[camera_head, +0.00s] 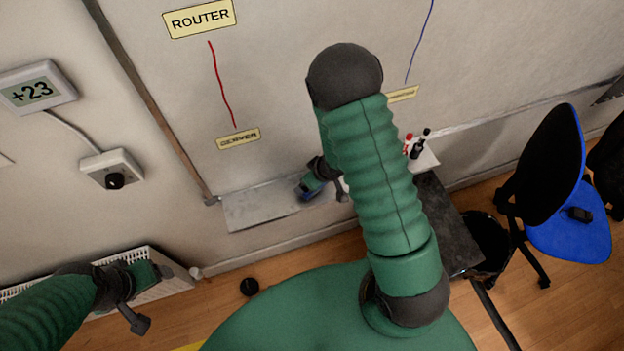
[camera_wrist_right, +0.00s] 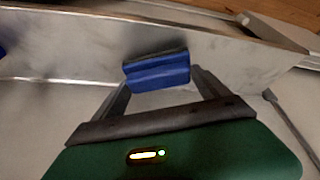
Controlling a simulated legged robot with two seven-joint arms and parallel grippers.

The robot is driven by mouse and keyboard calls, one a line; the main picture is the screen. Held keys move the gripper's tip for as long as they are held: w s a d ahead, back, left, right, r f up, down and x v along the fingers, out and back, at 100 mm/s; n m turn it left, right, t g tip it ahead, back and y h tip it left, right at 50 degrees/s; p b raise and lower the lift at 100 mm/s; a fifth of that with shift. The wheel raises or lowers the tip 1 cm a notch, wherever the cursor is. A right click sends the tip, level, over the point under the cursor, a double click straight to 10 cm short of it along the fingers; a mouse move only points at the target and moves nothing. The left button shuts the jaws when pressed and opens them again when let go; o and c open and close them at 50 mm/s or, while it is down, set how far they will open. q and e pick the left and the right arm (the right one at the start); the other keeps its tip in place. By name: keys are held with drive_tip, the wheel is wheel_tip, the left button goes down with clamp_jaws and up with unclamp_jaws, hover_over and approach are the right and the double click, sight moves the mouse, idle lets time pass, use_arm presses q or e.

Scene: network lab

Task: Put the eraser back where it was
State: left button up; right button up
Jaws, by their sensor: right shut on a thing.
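The blue eraser (camera_wrist_right: 157,72) with a dark top side is between the two fingertips of my right gripper (camera_wrist_right: 160,84) in the right wrist view. The gripper is shut on it, close to the grey metal ledge (camera_wrist_right: 60,45) under the whiteboard. In the head view a little of the eraser's blue (camera_head: 307,191) shows at the ledge (camera_head: 260,206), beside my right gripper (camera_head: 312,183); my right arm covers part of this area. I cannot tell whether the eraser touches the ledge. My left gripper (camera_head: 148,300) is at the lower left, in front of the radiator; its jaw opening is unclear.
The whiteboard (camera_head: 280,90) carries ROUTER (camera_head: 199,18) and SERVER (camera_head: 238,138) labels and a red line. Red and black markers (camera_head: 416,145) stand right of my arm. A black bin (camera_head: 486,243) and blue chair (camera_head: 570,235) are at the right. A radiator (camera_head: 150,265) is at lower left.

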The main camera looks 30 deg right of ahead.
drive_tip(key=shift+d+f, duration=0.2)
drive_tip(key=shift+f, duration=0.5)
drive_tip(key=shift+d+f, duration=0.15)
drive_tip(key=shift+d, duration=0.2)
drive_tip(key=shift+c, duration=1.3)
drive_tip(key=shift+d, duration=0.25)
drive_tip(key=o, duration=1.3)
drive_tip(key=shift+d+f, duration=0.1)
drive_tip(key=shift+d, duration=0.05)
drive_tip(key=shift+a+r, duration=0.25)
drive_tip(key=shift+a, duration=0.2)
drive_tip(key=v, duration=0.5)
drive_tip(key=shift+w+a+r+p, duration=0.1)
drive_tip(key=shift+r+p, duration=0.15)
drive_tip(key=shift+p, duration=0.1)
drive_tip(key=s+r+m+h+p, duration=0.1)
drive_tip(key=s+r+h+p, duration=0.15)
drive_tip(key=r, duration=0.95)
drive_tip(key=s+a+r+g+y, duration=0.2)
drive_tip(key=s+a+r, duration=0.2)
drive_tip(key=s+a, duration=0.3)
use_arm(q)
wheel_tip(320, 180, down, 6)
drive_tip(key=d+b, duration=0.1)
drive_tip(key=b, duration=0.8)
use_arm(e)
drive_tip(key=x, duration=0.9)
drive_tip(key=shift+a+f+m, duration=0.25)
drive_tip(key=shift+a+m, duration=0.1)
drive_tip(key=shift+m, duration=0.05)
